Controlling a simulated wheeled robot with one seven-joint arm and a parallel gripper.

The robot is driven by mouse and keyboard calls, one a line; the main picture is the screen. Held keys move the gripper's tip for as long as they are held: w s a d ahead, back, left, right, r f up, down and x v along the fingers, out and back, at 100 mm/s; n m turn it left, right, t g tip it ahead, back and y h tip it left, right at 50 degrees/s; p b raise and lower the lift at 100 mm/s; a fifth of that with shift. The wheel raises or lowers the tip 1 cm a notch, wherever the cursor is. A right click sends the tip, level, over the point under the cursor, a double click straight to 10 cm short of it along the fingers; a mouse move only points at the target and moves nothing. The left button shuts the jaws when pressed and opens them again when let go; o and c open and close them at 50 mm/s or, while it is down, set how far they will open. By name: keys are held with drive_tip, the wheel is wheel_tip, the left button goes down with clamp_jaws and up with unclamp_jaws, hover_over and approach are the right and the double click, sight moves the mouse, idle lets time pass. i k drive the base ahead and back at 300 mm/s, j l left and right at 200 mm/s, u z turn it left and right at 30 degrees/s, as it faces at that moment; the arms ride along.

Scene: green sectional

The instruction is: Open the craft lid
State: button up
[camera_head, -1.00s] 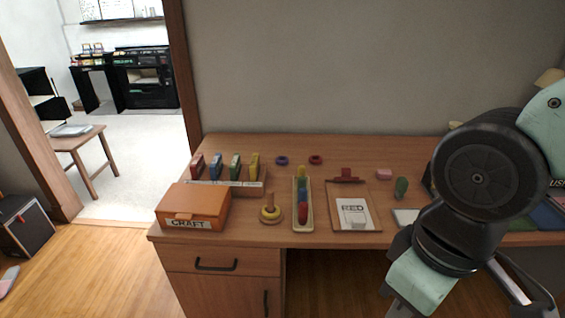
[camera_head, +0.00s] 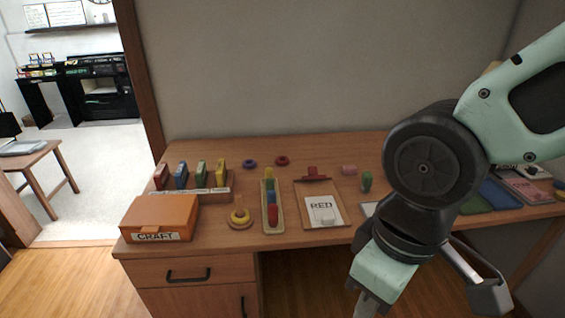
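The craft box (camera_head: 161,217) is an orange-brown box with a white CRAFT label (camera_head: 157,237) on its front. It sits at the front left corner of the wooden desk (camera_head: 250,250). Its lid (camera_head: 163,207) looks shut. My arm (camera_head: 418,200) is at the right of the view, well apart from the box. The arm runs down past the desk's front edge and out of the bottom of the view. My gripper's fingertips do not show.
Behind the box stands a rack (camera_head: 216,192) of several coloured blocks. Below are a drawer (camera_head: 232,268) and a cupboard door. Open floor lies at the left.

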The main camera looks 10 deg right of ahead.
sight(149, 213)
drive_tip(key=u, duration=0.55)
drive_tip(key=i+u, duration=0.15)
drive_tip(key=u, duration=0.25)
drive_tip(key=i+u, duration=0.2)
drive_tip(key=u, duration=0.2)
drive_tip(key=i+u, duration=0.2)
drive_tip(key=u, duration=0.2)
